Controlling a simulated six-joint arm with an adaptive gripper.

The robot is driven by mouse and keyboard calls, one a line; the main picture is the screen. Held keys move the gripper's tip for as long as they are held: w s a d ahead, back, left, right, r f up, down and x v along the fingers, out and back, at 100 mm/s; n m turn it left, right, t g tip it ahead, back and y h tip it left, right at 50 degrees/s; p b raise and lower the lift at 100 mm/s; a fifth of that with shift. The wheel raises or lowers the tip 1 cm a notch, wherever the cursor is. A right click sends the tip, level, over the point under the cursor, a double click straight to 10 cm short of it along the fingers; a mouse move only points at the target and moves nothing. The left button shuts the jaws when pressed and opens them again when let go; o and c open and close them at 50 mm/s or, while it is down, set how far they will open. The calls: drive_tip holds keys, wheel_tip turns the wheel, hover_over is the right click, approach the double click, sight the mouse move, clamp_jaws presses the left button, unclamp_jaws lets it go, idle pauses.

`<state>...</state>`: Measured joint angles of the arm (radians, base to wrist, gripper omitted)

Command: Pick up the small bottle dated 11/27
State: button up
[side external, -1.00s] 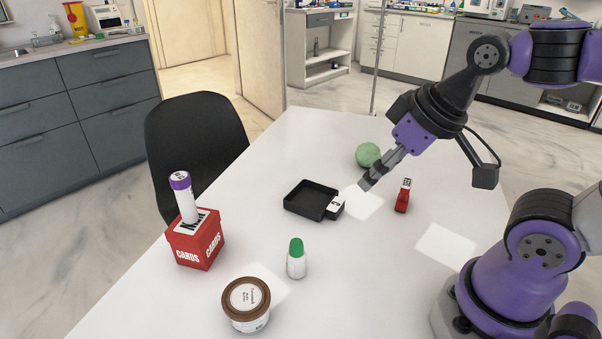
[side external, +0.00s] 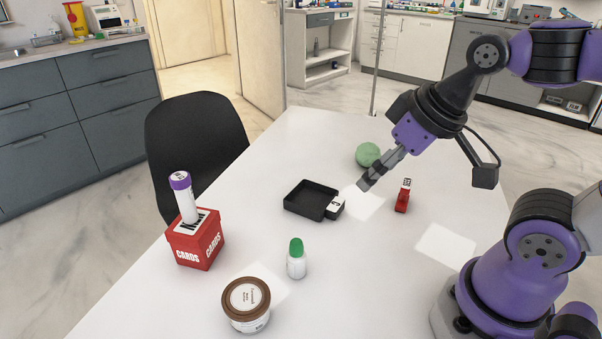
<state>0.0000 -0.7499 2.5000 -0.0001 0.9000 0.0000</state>
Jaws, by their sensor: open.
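A small white bottle with a green cap (side external: 296,260) stands upright on the table at the front middle. No date can be read on it from here. A white tube with a purple cap (side external: 186,200) stands upright on a red box marked CARDS (side external: 195,243) at the left; its writing is too small to read. My gripper (side external: 365,184) is open and empty above the table, right of the black tray and apart from both containers.
A black tray (side external: 296,206) sits mid-table with a small white labelled item (side external: 335,208) at its right edge. A green ball (side external: 368,154) lies behind my gripper and a small red labelled item (side external: 403,197) right of it. A brown-lidded jar (side external: 246,306) stands in front. A black chair (side external: 193,135) is behind.

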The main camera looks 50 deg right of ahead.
drive_tip(key=m+g+y, duration=0.2)
drive_tip(key=m+y, duration=0.7)
drive_tip(key=m, duration=0.9)
approach(297, 259)
drive_tip(key=s+f, duration=0.1)
drive_tip(key=s+d+f, duration=0.1)
drive_tip(key=f, duration=0.1)
drive_tip(key=s+f, duration=0.1)
drive_tip(key=shift+d+f, duration=0.3)
drive_tip(key=shift+f, duration=0.1)
drive_tip(key=shift+w+r+m+t+y, duration=0.1)
drive_tip(key=shift+w+m+t+y, duration=0.2)
drive_tip(key=shift+m+t+y, duration=0.55)
drive_tip(key=m, duration=0.1)
drive_tip(key=m+t, duration=0.1)
drive_tip(key=w+m, duration=0.1)
drive_tip(key=m, duration=0.1)
drive_tip(key=shift+d+r+t+y, duration=0.15)
drive_tip(key=shift+r+t+y, duration=0.1)
drive_tip(key=shift+r+t, duration=0.1)
drive_tip(key=shift+w+m, duration=0.2)
drive_tip(key=shift+m, duration=0.15)
drive_tip(key=x, duration=1)
drive_tip(key=shift+s, duration=0.1)
drive_tip(key=shift+c, duration=0.4)
